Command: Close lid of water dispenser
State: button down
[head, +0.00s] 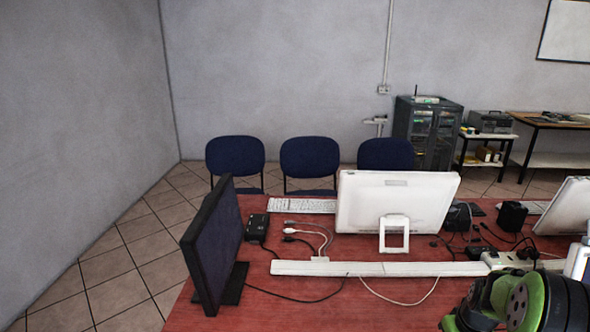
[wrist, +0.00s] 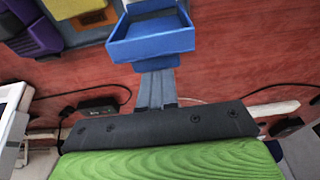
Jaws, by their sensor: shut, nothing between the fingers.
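I cannot make out a water dispenser or its lid for certain in either view. In the wrist view, my gripper (wrist: 157,85) points away from the camera over the red table, its grey fingers together with nothing between them. A blue open box-like piece (wrist: 150,42) shows at the finger ends; I cannot tell whether they touch it. At the top left of that view is a purple and yellow object (wrist: 30,35), cut off by the frame edge. In the head view, part of my green and black arm (head: 520,305) is at the bottom right; the fingers are hidden.
The red table (head: 330,310) holds a black monitor (head: 215,250), a white monitor (head: 385,205), a white power strip (head: 370,268), a keyboard (head: 300,205) and loose cables. Blue chairs (head: 310,157) stand behind it. Tiled floor is clear at left.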

jog(key=shift+s+a+b, duration=0.1)
jog(key=shift+s+b, duration=0.25)
jog(key=shift+s, duration=1)
jog(key=shift+s+a+r+b, duration=0.15)
jog(key=shift+s+b, duration=0.1)
jog(key=shift+s, duration=0.8)
jog(key=shift+s+d+r+b, duration=0.1)
jog(key=shift+s+b, duration=0.1)
jog(key=shift+s, duration=0.85)
jog(key=w+p+v, duration=0.1)
jog(key=p+v, duration=0.3)
jog(key=v, duration=0.2)
jog(key=shift+w+p, duration=0.15)
jog(key=shift+p, duration=0.25)
jog(key=shift+r, duration=0.15)
